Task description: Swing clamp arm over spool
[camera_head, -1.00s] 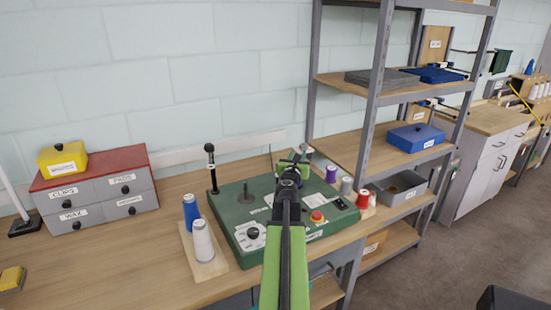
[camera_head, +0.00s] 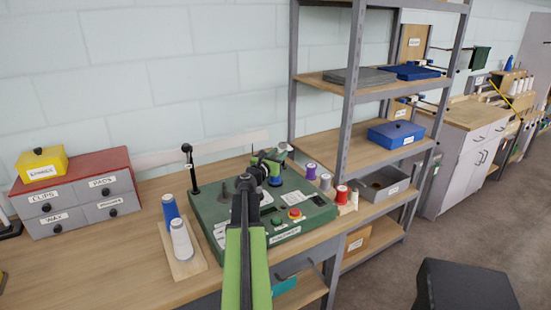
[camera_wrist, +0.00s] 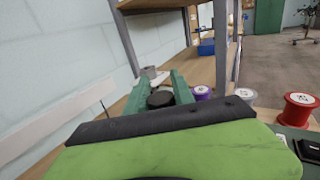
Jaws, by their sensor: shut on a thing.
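The green threading machine (camera_head: 215,222) sits on the wooden bench, with a black-knobbed upright post (camera_head: 190,168) at its back left corner. My gripper (camera_head: 280,152) is over the machine's back right part, partly hidden by my own arm. In the wrist view its two green fingers (camera_wrist: 166,90) close around a round black knob (camera_wrist: 160,98). Whether this knob belongs to the clamp arm cannot be told. A small blue and green piece (camera_head: 275,180) shows just below the gripper; my arm partly covers this area. Blue and white spools (camera_head: 181,240) stand on a wooden board left of the machine.
Purple, grey and red spools (camera_head: 342,194) stand right of the machine, close to the metal shelf post (camera_head: 347,130). A red emergency button (camera_head: 295,214) is on the machine's front. A drawer box (camera_head: 80,200) stands at left. Bare bench lies between box and spool board.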

